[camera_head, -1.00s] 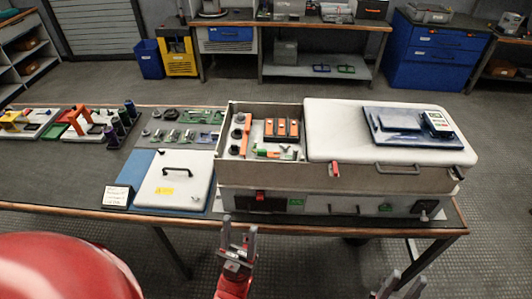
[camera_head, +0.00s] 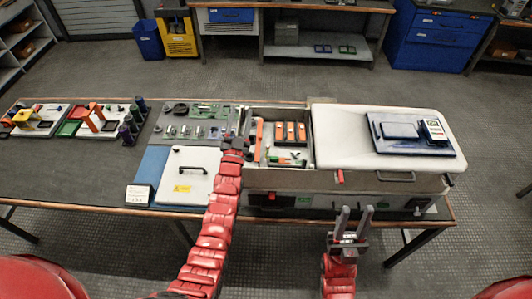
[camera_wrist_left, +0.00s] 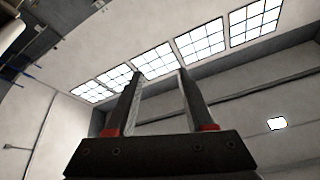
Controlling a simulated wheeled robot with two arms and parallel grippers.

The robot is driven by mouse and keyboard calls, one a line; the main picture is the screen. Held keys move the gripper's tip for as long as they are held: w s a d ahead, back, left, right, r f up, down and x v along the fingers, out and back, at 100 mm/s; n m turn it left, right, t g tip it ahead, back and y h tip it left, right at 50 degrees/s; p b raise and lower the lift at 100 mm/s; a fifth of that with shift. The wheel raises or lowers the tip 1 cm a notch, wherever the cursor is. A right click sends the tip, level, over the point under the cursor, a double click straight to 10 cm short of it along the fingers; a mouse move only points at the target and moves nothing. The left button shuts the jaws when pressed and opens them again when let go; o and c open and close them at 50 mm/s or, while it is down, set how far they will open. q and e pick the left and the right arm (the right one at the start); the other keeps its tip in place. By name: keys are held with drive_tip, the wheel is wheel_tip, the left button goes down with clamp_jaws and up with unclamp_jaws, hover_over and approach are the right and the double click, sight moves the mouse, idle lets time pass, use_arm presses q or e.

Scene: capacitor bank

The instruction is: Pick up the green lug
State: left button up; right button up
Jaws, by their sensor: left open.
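A small green piece (camera_head: 284,162) lies inside the open bay of the grey cabinet (camera_head: 343,180), below the upright orange blocks. It is too small for me to tell whether it is the green lug. My left gripper (camera_head: 240,128) is over the bay's left edge, left of the green piece and apart from it. In the left wrist view its two fingers (camera_wrist_left: 157,85) stand apart with nothing between them. My right gripper (camera_head: 353,214) is in front of the cabinet, fingers up, apart and empty.
Orange blocks (camera_head: 290,131) stand in the bay. A white cover (camera_head: 385,115) bearing a dark blue device closes the cabinet's right part. A white panel with a handle (camera_head: 187,177) lies left of my left arm. A grey mat (camera_head: 168,132) holds small parts. The table's left front is clear.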

use_arm(q)
drive_tip(key=w+d+f+m+g+p, duration=0.1)
drive_tip(key=w+d+f+m+g, duration=0.45)
drive_tip(key=w+d+g, duration=0.5)
drive_tip(key=s+d+r+m+g+y, duration=0.1)
drive_tip(key=s+r+m+g, duration=0.25)
drive_tip(key=s+g, duration=0.3)
drive_tip(key=s+d+r+m+g+y, duration=0.1)
drive_tip(key=s+r+m+g, duration=0.2)
drive_tip(key=s+r+g, duration=0.35)
drive_tip(key=t+b, duration=0.1)
drive_tip(key=b, duration=1)
hover_over(276, 158)
drive_tip(key=f, duration=0.8)
drive_tip(key=d+f, duration=0.1)
drive_tip(key=f, duration=0.4)
drive_tip(key=shift+w+f, duration=0.1)
drive_tip(key=shift+w, duration=0.1)
drive_tip(key=shift+a+p, duration=0.1)
drive_tip(key=shift+p, duration=0.3)
drive_tip(key=f+p, duration=0.1)
drive_tip(key=p, duration=0.1)
drive_tip(key=f+p, duration=0.1)
drive_tip(key=shift+s+a+p, duration=0.15)
drive_tip(key=shift+a+p, duration=0.25)
wheel_tip(276, 158, down, 3)
drive_tip(key=b, duration=0.2)
drive_tip(key=shift+f+b, duration=0.1)
drive_tip(key=shift+b, duration=0.25)
